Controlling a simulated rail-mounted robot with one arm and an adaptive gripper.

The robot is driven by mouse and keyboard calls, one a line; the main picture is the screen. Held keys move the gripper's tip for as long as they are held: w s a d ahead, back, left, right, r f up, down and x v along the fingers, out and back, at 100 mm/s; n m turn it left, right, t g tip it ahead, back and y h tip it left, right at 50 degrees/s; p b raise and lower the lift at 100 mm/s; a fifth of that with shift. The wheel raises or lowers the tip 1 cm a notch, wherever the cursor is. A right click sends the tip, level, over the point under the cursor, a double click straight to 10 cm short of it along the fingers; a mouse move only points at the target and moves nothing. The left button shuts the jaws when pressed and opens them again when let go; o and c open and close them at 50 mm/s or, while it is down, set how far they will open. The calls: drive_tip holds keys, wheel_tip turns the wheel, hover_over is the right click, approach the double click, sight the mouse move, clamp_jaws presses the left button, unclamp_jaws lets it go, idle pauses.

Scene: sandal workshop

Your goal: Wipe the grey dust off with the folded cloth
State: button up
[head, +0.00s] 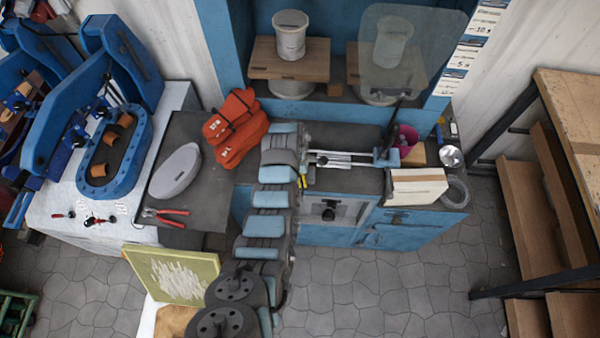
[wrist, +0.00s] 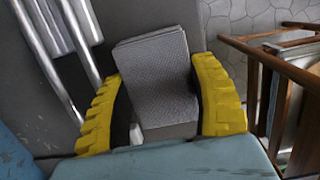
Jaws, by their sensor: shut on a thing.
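The folded cloth (wrist: 155,75) is a grey, woven, layered block in the wrist view. My gripper (wrist: 160,88) is shut on it, with one yellow ridged finger on each side. In the head view only a small yellow part of my gripper (head: 303,181) shows at the counter, beside my arm; the cloth is hidden there. I cannot make out grey dust for certain. A yellow-green panel (head: 143,262) at the lower left of the head view bears a pale streaky patch, and I cannot tell whether that is dust.
The dark counter (head: 345,181) holds metal rods (head: 340,158), orange-red gloves (head: 236,125), a cream box (head: 417,187) and a magenta cup (head: 407,137). A grey oval object (head: 176,170) and red pliers (head: 166,215) lie left. A blue press (head: 110,110) and wooden shelving (head: 570,120) flank the area.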

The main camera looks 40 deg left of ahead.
drive_tip(key=shift+s+a, duration=2.2)
drive_tip(key=shift+a, duration=0.2)
drive_tip(key=shift+w+d+r+p, duration=0.1)
drive_tip(key=shift+w+d+p, duration=0.2)
drive_tip(key=shift+w+d, duration=0.3)
drive_tip(key=shift+w+d+p, duration=0.45)
drive_tip(key=shift+w+d, duration=1.15)
drive_tip(key=shift+d, duration=0.25)
drive_tip(key=shift+r, duration=0.1)
drive_tip(key=shift+r+p, duration=2.2)
drive_tip(key=shift+r, duration=0.8)
drive_tip(key=shift+r, duration=0.1)
drive_tip(key=shift+r+p, duration=1.1)
drive_tip(key=shift+r, duration=0.25)
